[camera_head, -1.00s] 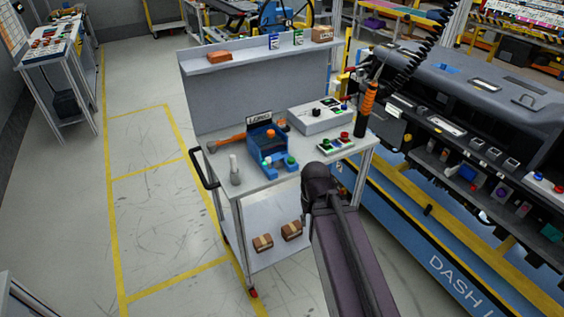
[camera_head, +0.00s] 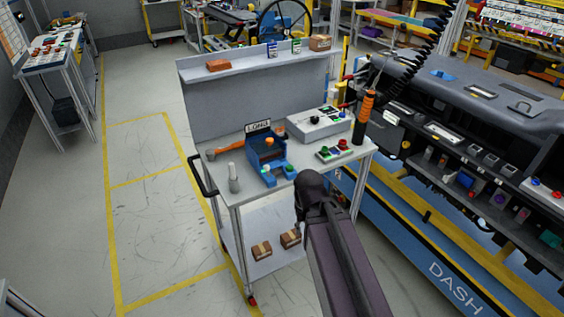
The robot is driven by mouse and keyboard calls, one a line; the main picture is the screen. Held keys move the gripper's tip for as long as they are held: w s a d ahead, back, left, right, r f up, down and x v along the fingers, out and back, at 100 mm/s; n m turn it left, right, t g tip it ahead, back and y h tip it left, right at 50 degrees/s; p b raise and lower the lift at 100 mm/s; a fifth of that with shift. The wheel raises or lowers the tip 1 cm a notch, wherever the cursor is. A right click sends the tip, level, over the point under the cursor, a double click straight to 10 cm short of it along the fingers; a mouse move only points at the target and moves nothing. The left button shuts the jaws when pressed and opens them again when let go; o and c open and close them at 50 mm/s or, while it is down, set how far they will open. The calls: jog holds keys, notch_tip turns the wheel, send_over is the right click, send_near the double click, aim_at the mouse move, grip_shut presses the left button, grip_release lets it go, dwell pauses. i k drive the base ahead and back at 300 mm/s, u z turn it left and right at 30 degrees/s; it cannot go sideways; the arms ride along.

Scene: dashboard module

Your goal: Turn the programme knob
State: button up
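A grey box (camera_head: 307,128) stands on the top of the grey cart. A small dark round knob (camera_head: 317,120) shows on its upper face; I cannot tell from here whether it is the programme knob or which way it points. My dark arm (camera_head: 342,262) rises from the bottom of the view and ends in a rounded joint in front of the cart's front right edge. My gripper cannot be made out; it is not visible beyond this joint.
On the cart (camera_head: 238,196) are a blue holder (camera_head: 268,152), a small button panel (camera_head: 333,153), an orange-handled tool (camera_head: 229,147) and a grey upright piece (camera_head: 233,178). A black-and-orange tool (camera_head: 364,115) hangs at right beside the dashboard module (camera_head: 455,100). Open floor lies left.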

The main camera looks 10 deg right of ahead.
aim_at(315, 120)
jog(key=k, duration=0.65)
jog(key=z, duration=0.55)
jog(key=i, duration=0.75)
jog(key=z, duration=0.35)
jog(key=i, duration=1.1)
jog(key=u, duration=0.4)
